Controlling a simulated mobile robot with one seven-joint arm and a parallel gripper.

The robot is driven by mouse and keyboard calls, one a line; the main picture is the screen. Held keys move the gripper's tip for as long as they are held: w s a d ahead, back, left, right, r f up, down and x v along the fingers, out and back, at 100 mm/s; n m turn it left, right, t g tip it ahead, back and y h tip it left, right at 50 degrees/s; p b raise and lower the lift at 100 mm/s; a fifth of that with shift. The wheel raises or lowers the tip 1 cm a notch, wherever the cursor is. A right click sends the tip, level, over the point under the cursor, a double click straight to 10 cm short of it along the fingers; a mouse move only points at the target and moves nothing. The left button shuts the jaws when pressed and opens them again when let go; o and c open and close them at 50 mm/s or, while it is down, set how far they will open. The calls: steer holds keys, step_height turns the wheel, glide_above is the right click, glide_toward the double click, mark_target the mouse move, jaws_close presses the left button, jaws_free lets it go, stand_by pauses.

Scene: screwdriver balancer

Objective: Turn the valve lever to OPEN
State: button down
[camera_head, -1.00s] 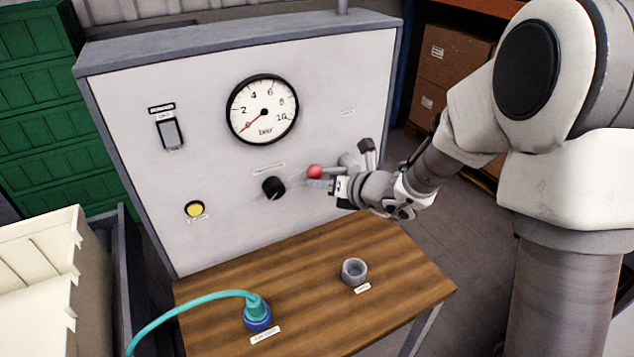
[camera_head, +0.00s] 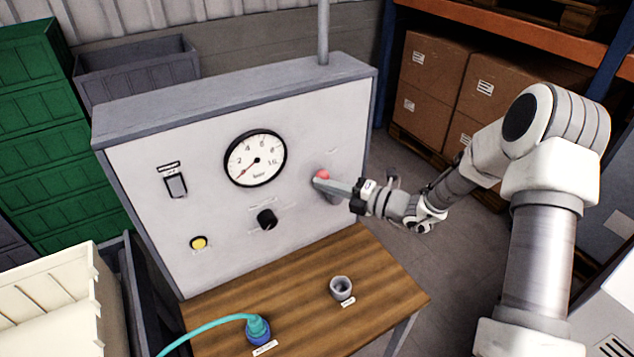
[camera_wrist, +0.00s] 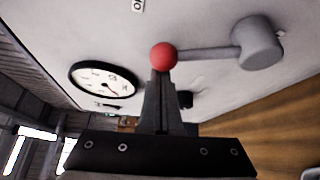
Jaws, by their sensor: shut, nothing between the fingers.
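The valve lever has a red ball (camera_head: 323,174) at the end of a grey rod, on the right part of the panel. In the wrist view the red ball (camera_wrist: 163,56), the rod (camera_wrist: 205,53) and the grey hub (camera_wrist: 258,43) show clearly. The rod runs from the hub toward the gauge side, so the ball stands above the hub on the panel. My gripper (camera_head: 319,184) is shut and empty, its fingertips (camera_wrist: 160,74) right at the ball; whether they touch cannot be told.
The panel bears a gauge (camera_head: 255,158), a black knob (camera_head: 267,220), a switch (camera_head: 176,185) and a yellow button (camera_head: 198,243). Below, a wooden table (camera_head: 300,300) holds a grey socket (camera_head: 342,288) and a blue plug (camera_head: 258,330) with a teal hose.

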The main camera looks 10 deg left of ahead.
mark_target(325, 171)
steer(key=d+m+p, duration=0.1)
steer(key=w+d+r+m+y, duration=0.1)
steer(key=shift+w+d+r+m+t+y+p, duration=0.1)
steer(key=shift+w+m+t+y+p, duration=0.2)
steer(key=shift+m+p, duration=0.1)
steer(key=shift+w+d+r, duration=0.1)
steer(key=shift+w+d, duration=0.3)
steer(key=shift+d, duration=0.1)
steer(key=shift+d+p, duration=0.1)
steer(key=shift+p, duration=0.2)
